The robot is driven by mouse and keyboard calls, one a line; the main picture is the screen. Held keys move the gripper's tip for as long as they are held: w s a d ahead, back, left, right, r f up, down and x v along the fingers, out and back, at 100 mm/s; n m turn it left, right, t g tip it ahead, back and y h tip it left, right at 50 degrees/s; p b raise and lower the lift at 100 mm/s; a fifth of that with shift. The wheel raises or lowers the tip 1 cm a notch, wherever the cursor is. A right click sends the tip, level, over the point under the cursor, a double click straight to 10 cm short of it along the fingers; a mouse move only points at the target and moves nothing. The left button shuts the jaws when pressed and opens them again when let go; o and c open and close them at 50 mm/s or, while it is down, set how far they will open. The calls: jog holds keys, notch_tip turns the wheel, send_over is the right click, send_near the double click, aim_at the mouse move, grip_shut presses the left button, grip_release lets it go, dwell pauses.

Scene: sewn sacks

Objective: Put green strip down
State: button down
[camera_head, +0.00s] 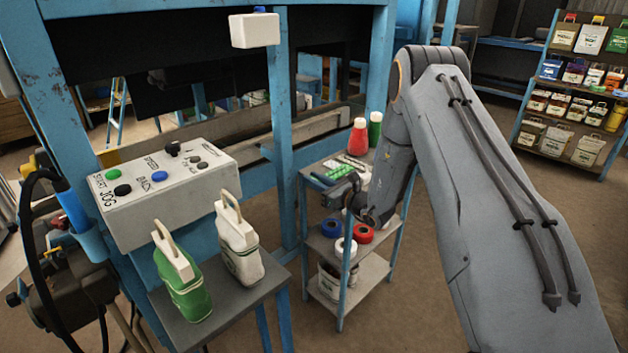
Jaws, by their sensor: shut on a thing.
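My gripper (335,190) is small and dark at the top shelf of the cart, with my arm coming down from the right. It is shut on a green strip (322,179), whose far part shows just beyond the fingers. The strip is at or just over the shelf top; I cannot tell whether it touches. Another green piece (341,172) lies close behind it on the shelf. The fingertips are too small and partly hidden to see clearly.
A control box (165,190) and a small table with a green sack (183,280) and a white sack (238,245) stand at left.

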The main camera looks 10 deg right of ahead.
jog(key=shift+f, duration=0.15)
jog(key=c, duration=1.5)
grip_release()
jog(key=shift+s, duration=0.1)
jog(key=b+v, duration=0.2)
jog(key=v, duration=0.5)
jog(key=s+a+r+n+g, duration=0.2)
jog(key=s+a+n+g, duration=0.45)
jog(key=s, duration=0.55)
jog(key=s+a+r+n+g, duration=0.2)
jog(key=s+a+n+g, duration=0.4)
jog(key=s, duration=0.5)
jog(key=s+d+r+n+h, duration=0.1)
jog(key=s+d+n+h, duration=0.2)
jog(key=s+d+n, duration=0.2)
jog(key=s+d+r+n+h, duration=0.1)
jog(key=s+d+n+h, duration=0.2)
jog(key=s+d+n, duration=0.1)
jog(key=s+d+r+n+g+h, duration=0.1)
jog(key=s+d+n+h, duration=0.3)
jog(key=s+d+n, duration=0.1)
jog(key=shift+s+d+r+n, duration=0.1)
jog(key=shift+s+d+n, duration=0.15)
jog(key=shift+n, duration=0.35)
jog(key=shift+s+d+n, duration=0.15)
jog(key=shift+d+n, duration=0.2)
jog(key=shift+n, duration=0.2)
